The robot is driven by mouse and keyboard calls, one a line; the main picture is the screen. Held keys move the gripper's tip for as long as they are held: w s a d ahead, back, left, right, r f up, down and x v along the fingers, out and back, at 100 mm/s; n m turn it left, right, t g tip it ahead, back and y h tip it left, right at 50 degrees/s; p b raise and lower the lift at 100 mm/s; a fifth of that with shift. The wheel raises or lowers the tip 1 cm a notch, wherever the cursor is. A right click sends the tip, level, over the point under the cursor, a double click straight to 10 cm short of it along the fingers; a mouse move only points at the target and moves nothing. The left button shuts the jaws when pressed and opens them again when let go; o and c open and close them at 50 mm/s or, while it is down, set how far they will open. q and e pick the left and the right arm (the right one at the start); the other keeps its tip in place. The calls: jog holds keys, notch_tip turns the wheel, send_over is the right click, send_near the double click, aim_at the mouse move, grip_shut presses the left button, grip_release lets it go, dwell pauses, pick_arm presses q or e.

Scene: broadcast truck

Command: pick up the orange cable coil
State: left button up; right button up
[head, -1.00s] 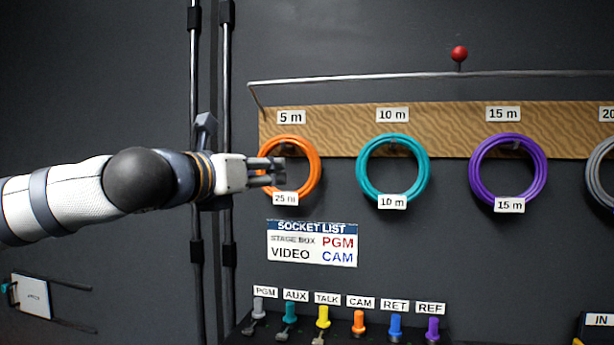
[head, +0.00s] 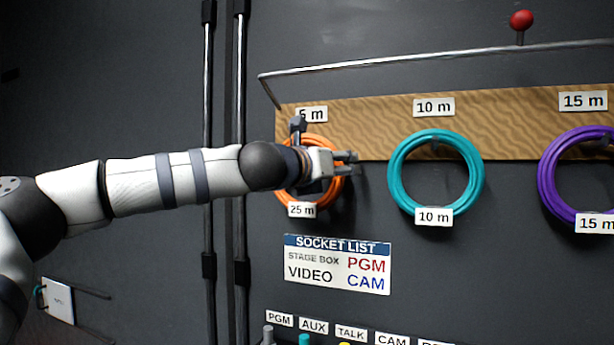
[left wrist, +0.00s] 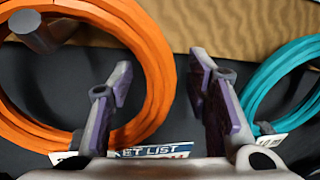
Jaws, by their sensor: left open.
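The orange cable coil (head: 335,191) hangs on the wall board, with a "25 m" tag (head: 302,210) at its lower left. My left arm crosses in front of it and hides much of its middle. My left gripper (head: 347,163) is open and empty, with its fingertips at the coil's right edge. In the left wrist view the coil (left wrist: 156,60) fills the left side and loops around a grey peg (left wrist: 36,32). Its right rim shows in the gap between the open fingers (left wrist: 162,78); I cannot tell how deep the fingers are.
A teal coil (head: 478,170) hangs to the right, clear of the gripper, and a purple coil (head: 549,175) beyond it. A socket list sign (head: 338,265) is below. A metal rail (head: 420,62) runs above the board, and vertical poles (head: 240,150) stand at left.

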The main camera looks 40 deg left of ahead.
pick_arm(q)
jog(key=shift+w, duration=0.25)
jog(key=shift+a, duration=0.1)
jog(key=shift+c, duration=0.6)
grip_shut()
jog(key=shift+r, duration=0.1)
jog(key=shift+s+r, duration=0.1)
